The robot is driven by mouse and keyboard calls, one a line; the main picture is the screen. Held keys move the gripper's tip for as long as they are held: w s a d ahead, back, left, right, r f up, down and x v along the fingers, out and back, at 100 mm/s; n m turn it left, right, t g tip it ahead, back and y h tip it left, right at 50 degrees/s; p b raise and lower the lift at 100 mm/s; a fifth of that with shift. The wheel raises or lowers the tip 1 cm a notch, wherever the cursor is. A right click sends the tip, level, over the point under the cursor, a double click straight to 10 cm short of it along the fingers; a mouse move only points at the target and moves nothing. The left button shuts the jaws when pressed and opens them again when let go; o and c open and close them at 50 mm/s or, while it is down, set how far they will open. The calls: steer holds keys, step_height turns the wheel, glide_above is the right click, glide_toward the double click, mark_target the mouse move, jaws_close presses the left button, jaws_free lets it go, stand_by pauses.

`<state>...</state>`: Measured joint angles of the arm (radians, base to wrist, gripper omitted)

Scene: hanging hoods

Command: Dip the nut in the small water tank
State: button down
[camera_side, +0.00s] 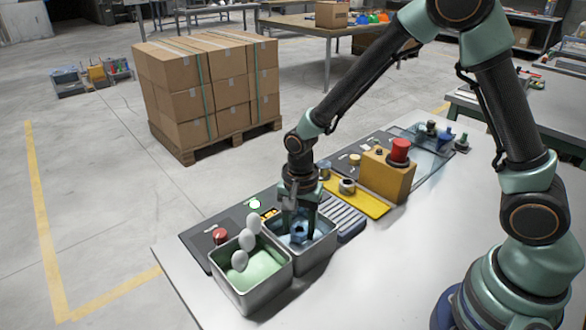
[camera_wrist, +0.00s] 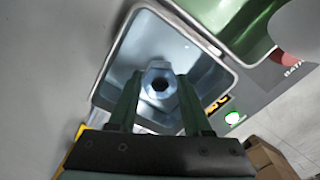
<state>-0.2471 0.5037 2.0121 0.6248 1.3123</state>
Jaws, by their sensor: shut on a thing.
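The nut is a blue-grey metal hex nut with a dark hole, plain in the wrist view (camera_wrist: 160,73). My gripper (camera_wrist: 159,88) is shut on it, with one green finger on each side. In the side view my gripper (camera_side: 300,222) points down into the mouth of a square metal tank with bluish water (camera_side: 318,256). The nut shows dark blue between the fingertips there (camera_side: 299,233). The same tank surrounds the nut in the wrist view (camera_wrist: 104,88). I cannot tell whether the nut touches the water.
A second metal tank with green contents (camera_side: 262,285) stands directly beside it, with white ovals (camera_side: 247,241) rising over its far side. A red button (camera_side: 220,235) is behind. A yellow box with a red top (camera_side: 386,176) stands to the right. The near table is bare.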

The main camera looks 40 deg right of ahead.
step_height(320, 180, up, 8)
stand_by(1.0)
steer(key=shift+f, duration=0.15)
stand_by(1.1)
